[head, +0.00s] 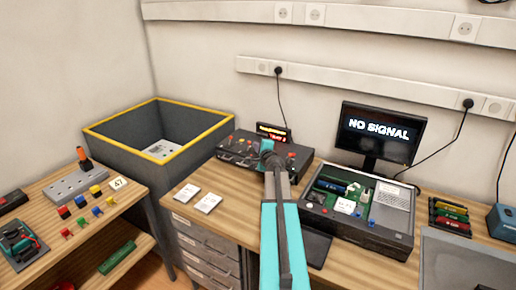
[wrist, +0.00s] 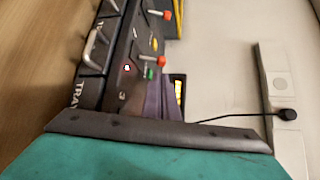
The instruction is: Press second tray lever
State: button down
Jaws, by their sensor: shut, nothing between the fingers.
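The dark tray unit (head: 240,160) stands on the wooden bench in the head view. It has levers with red knobs on top, one knob (head: 231,144) at its left. In the wrist view the unit (wrist: 118,65) fills the upper left, with "TRAY" lettering, a metal handle (wrist: 92,42), a far red knob (wrist: 166,14) and a nearer red knob (wrist: 161,61). My gripper (head: 267,148) is over the unit's top, right of middle, in the head view. Its fingers (wrist: 160,100) look closed and empty near the nearer knob. Whether they touch anything is unclear.
A small lit display (head: 273,132) stands behind the unit. A deep grey bin with a yellow rim (head: 110,147) is at left. An open electronics case (head: 365,235) and a "NO SIGNAL" monitor (head: 378,130) are at right. Two white cards (head: 187,193) lie on the bench front.

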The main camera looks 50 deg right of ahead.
jog(key=shift+x, duration=1.6)
jog(key=shift+a+f+b, duration=0.1)
jog(key=shift+b, duration=0.5)
jog(key=shift+b, duration=0.65)
